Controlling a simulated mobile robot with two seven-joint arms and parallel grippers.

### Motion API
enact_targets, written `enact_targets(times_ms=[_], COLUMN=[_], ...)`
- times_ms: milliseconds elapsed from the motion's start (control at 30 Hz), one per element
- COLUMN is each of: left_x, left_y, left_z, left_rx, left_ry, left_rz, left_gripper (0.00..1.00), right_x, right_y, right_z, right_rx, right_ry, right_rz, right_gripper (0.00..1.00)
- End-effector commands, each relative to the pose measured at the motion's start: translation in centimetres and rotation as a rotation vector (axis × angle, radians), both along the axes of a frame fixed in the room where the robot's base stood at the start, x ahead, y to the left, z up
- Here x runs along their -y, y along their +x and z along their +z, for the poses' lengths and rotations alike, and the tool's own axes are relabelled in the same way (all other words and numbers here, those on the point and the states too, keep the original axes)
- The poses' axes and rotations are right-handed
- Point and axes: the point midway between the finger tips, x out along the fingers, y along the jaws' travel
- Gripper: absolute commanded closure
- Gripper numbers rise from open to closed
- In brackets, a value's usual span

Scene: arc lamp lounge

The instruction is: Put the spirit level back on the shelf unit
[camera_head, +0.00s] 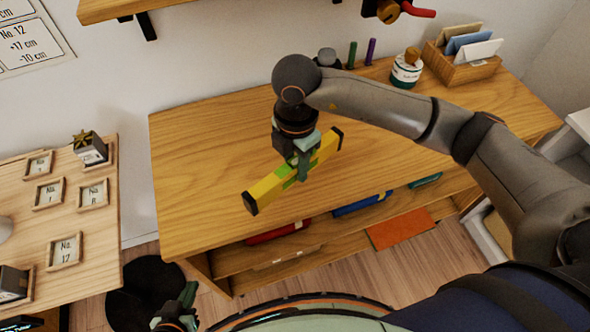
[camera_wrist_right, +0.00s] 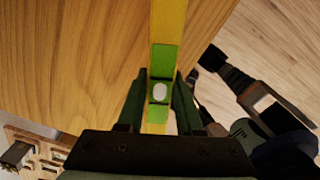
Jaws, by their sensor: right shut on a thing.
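The spirit level (camera_head: 268,189) is a yellow bar with black end caps and a green middle part. My right gripper (camera_head: 300,165) is shut on its green middle. The right wrist view shows the level (camera_wrist_right: 160,58) between both fingers of the right gripper (camera_wrist_right: 160,100). The level is tilted in the head view and appears above the wooden top of the shelf unit (camera_head: 195,170), near its front edge; the exact height is unclear. My left gripper (camera_head: 182,308) is low at the bottom of the head view, away from the level, its jaw opening unclear.
A box of cards (camera_head: 462,70), a jar (camera_head: 407,70) and pens stand at the back right of the unit. Red and blue cases (camera_head: 362,204) and an orange item (camera_head: 400,229) lie below. A table (camera_head: 100,230) with small frames stands left. The top's left part is clear.

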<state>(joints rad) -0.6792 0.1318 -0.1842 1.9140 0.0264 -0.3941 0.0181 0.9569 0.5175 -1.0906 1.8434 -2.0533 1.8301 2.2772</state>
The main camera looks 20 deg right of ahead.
Motion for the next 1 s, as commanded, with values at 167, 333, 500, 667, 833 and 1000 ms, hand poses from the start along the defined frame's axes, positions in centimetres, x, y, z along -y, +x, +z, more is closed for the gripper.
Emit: enact_targets(times_ms=[167,333,500,667,833,1000], left_x=[0.0,0.0,0.0,0.0,0.0,0.0], left_y=[0.0,0.0,0.0,0.0,0.0,0.0], left_z=[0.0,0.1,0.3,0.3,0.1,0.1], left_rx=[0.0,0.0,0.001,0.001,0.001,0.001], left_ry=[0.0,0.0,0.0,0.0,0.0,0.0], left_rz=[0.0,0.0,0.0,0.0,0.0,0.0], left_gripper=[1.0,1.0,1.0,1.0,1.0,1.0], right_x=[0.2,0.3,0.3,0.3,0.3,0.3], right_y=[1.2,1.7,1.6,1.7,1.7,1.7], right_z=[-1.3,-2.6,-4.9,-5.0,-5.3,-5.3], right_rx=[0.001,-0.002,0.0,0.002,0.002,0.0], right_ry=[0.002,0.001,0.001,0.002,0.003,0.001], right_rz=[-0.001,0.0,0.001,0.001,0.001,0.001], right_gripper=[1.0,1.0,1.0,1.0,1.0,0.51])
